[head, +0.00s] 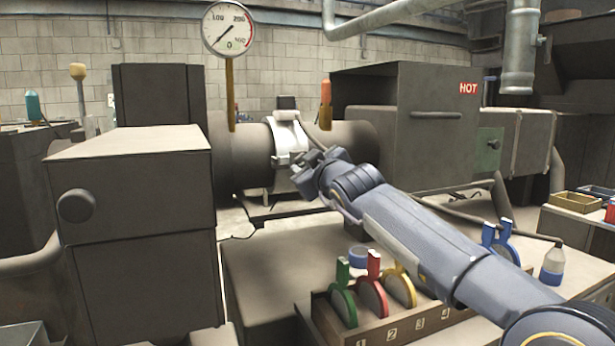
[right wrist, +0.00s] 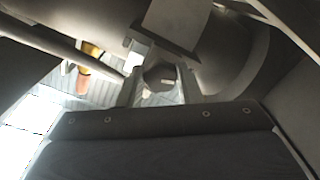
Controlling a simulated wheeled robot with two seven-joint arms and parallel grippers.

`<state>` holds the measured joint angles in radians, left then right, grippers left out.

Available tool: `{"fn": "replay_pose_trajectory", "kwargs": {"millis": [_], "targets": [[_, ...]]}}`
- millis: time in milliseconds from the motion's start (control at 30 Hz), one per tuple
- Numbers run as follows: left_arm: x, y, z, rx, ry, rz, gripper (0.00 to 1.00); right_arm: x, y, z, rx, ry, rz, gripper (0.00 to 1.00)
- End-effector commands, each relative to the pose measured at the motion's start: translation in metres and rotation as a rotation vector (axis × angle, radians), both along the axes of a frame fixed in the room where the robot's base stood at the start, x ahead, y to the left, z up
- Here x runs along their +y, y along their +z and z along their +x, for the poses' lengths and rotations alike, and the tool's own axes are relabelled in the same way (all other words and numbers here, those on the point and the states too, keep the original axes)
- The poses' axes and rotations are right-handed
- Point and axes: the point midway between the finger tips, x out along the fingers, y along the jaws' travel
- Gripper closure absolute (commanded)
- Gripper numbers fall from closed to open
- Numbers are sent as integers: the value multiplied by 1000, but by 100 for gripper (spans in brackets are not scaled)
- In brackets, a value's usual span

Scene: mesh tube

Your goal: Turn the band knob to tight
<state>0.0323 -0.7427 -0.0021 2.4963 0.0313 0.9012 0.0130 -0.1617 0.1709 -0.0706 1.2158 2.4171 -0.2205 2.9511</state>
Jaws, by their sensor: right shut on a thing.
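A pale metal band (head: 287,140) wraps around a dark horizontal tube (head: 245,155) in the head view. My right gripper (head: 302,165) reaches the front of the band and hides the knob there. In the right wrist view the two fingers of this gripper (right wrist: 160,88) stand on either side of a dark, faceted knob (right wrist: 159,74), which has a small pale mark on its face. The fingers are shut on the knob. I cannot read which setting the knob is at. My left gripper is not in view.
A round gauge (head: 228,28) on a post stands behind the tube. A box marked HOT (head: 400,90) is to the right, and a large dark cabinet (head: 135,200) to the left. A rack (head: 390,330) with coloured discs and a bottle (head: 552,266) stand in front.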

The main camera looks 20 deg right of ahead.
Motion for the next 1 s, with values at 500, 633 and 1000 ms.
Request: {"fn": "replay_pose_trajectory", "kwargs": {"millis": [500, 633, 1000], "targets": [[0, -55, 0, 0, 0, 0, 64, 2, -5, 1, -12, 0, 282, 91], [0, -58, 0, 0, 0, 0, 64, 2, -4, 1, -13, 0, 305, 91], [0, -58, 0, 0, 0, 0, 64, 2, -3, 1, -12, 0, 318, 91]]}}
